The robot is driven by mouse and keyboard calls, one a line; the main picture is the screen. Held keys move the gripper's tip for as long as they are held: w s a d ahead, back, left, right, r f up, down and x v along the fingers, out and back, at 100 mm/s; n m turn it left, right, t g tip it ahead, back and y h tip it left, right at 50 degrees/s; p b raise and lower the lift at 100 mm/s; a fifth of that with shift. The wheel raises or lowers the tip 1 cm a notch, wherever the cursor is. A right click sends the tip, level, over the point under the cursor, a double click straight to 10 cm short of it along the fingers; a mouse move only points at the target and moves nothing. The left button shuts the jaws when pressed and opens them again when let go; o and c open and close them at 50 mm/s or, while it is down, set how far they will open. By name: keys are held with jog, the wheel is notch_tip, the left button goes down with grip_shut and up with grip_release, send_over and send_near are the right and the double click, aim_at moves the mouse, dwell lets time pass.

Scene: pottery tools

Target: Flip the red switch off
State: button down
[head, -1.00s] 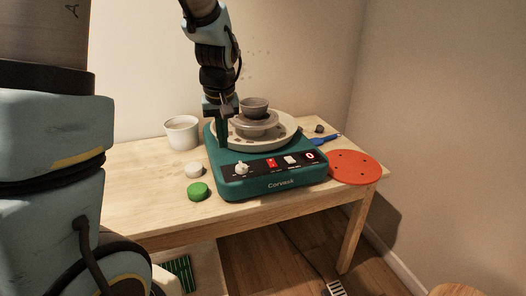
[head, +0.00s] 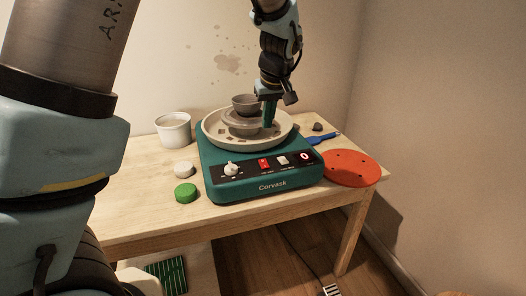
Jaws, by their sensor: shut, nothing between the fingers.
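The red switch (head: 264,164) is on the dark front panel of the teal pottery wheel (head: 213,192), between a white knob (head: 231,169) and a white switch (head: 282,160). Its exact tilt is too small to tell. My gripper (head: 269,122) points down over the right part of the wheel's pale round pan (head: 211,130), beside a grey clay pot (head: 246,104). Its green fingers are shut and empty. They are above and behind the red switch, apart from it.
A white bucket (head: 173,131) stands on the wooden table (head: 142,198) at the back left. An orange-red perforated disc (head: 350,168) and a blue-handled tool (head: 324,138) lie at right.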

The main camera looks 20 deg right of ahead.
aim_at(262, 161)
jog(key=p+x, duration=0.1)
jog(key=x, duration=0.3)
jog(key=p+x, duration=0.1)
jog(key=x, duration=0.4)
jog(key=s+p+x, duration=0.1)
jog(key=x, duration=0.4)
jog(key=shift+f+p, duration=0.15)
jog(key=shift+p, duration=0.15)
jog(key=shift+w+f+g, duration=0.1)
jog(key=shift+f+g, duration=0.1)
jog(key=shift+g, duration=0.1)
jog(key=shift+s+a, duration=0.15)
jog(key=shift+s, duration=0.75)
jog(key=shift+r, duration=0.1)
